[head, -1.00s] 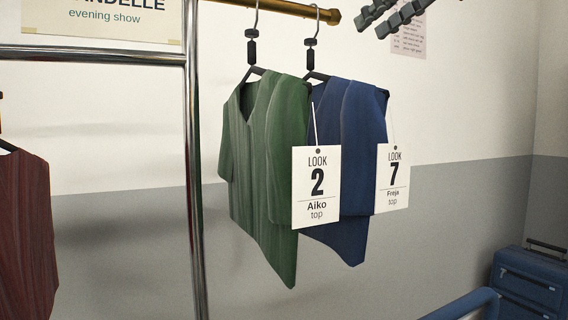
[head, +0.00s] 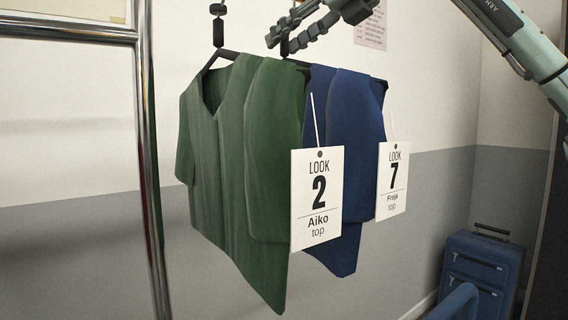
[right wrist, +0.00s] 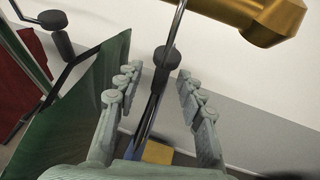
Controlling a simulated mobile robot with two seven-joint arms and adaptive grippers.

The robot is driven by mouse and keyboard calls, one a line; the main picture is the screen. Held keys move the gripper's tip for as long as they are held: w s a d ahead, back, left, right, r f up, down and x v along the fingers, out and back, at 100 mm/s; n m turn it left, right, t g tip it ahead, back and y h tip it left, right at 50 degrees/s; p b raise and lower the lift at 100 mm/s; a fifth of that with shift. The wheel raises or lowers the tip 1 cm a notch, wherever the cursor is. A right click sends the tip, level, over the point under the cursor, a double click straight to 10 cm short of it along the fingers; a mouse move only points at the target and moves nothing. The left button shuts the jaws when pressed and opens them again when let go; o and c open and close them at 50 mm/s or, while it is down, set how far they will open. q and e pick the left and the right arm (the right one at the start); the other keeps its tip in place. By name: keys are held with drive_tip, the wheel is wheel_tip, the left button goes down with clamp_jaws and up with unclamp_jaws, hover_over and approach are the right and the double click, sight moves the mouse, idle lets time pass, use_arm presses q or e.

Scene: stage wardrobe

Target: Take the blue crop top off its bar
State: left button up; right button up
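The blue crop top (head: 346,125) hangs upright on a dark hanger behind the green top, with a white "LOOK 7 Freja top" tag (head: 393,180). My right gripper (head: 284,36) is at the neck of its hanger, above the top. In the right wrist view, the open fingers stand on either side of the hanger's black grip block (right wrist: 167,57), with gaps on both sides. The bar's gold end (right wrist: 272,20) is just above. The bar is out of the head view. My left gripper is not in view.
The green top (head: 225,150), tagged "LOOK 2 Aiko top" (head: 317,200), hangs close in front and to the left, partly covering the blue one. A chrome rack post (head: 146,150) stands at left. A blue suitcase (head: 482,265) stands at lower right. Space right of the tops is clear.

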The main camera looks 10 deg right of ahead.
drive_tip(key=shift+x, duration=0.8)
drive_tip(key=shift+c, duration=0.6)
clamp_jaws()
drive_tip(key=shift+r, duration=0.1)
